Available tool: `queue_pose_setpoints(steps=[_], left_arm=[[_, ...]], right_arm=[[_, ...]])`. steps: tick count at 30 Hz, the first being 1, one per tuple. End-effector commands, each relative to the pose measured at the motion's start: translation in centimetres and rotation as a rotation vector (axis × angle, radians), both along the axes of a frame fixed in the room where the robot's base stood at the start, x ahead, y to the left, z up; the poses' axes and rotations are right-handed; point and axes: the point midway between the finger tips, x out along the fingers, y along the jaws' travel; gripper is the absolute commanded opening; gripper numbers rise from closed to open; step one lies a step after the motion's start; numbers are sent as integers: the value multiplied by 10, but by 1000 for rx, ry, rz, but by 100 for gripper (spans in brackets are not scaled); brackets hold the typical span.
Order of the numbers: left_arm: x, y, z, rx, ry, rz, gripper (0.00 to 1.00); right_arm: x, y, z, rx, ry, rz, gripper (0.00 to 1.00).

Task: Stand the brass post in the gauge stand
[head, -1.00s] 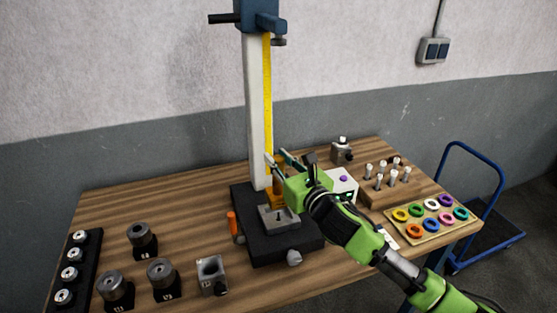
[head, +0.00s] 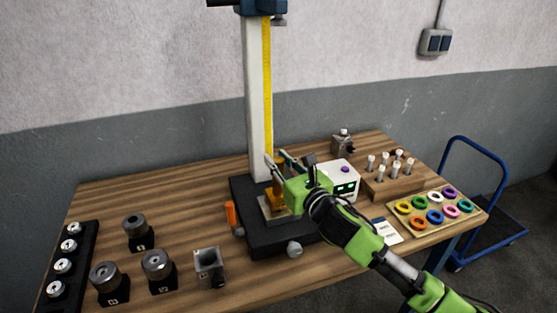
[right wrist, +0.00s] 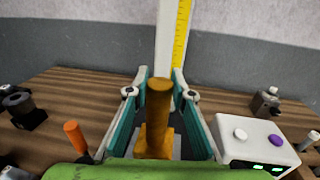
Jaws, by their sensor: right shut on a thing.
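The brass post (right wrist: 157,110) is upright between the fingers of my right gripper (right wrist: 160,85), which is shut on it. In the head view, my right gripper (head: 276,162) reaches in from the right. The post (head: 278,200) shows below it, partly hidden by the green gripper body. The gauge stand has a black base (head: 270,240), a pale column (head: 257,110) and a yellow scale. A grey block (head: 264,208) lies on its base, under the post. I cannot tell whether the post's lower end is in the block or just above it. My left gripper is not in view.
A white box with a display (head: 341,176) stands close right of the gripper. An orange handle (head: 231,214) is left of the base. A pin block (head: 393,188) and a tray of coloured rings (head: 425,228) are right. Several dark gauges stand at front left.

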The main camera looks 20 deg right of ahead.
Motion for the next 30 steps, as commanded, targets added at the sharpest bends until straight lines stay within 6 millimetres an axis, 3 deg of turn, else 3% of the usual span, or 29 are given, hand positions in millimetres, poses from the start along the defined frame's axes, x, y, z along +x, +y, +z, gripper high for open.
queue_pose_setpoints(steps=[1, 30], left_arm=[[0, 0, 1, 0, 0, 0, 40], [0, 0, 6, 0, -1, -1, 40]], right_arm=[[0, 0, 8, 1, -15, 3, 0], [-2, 1, 8, 1, -15, 3, 0]])
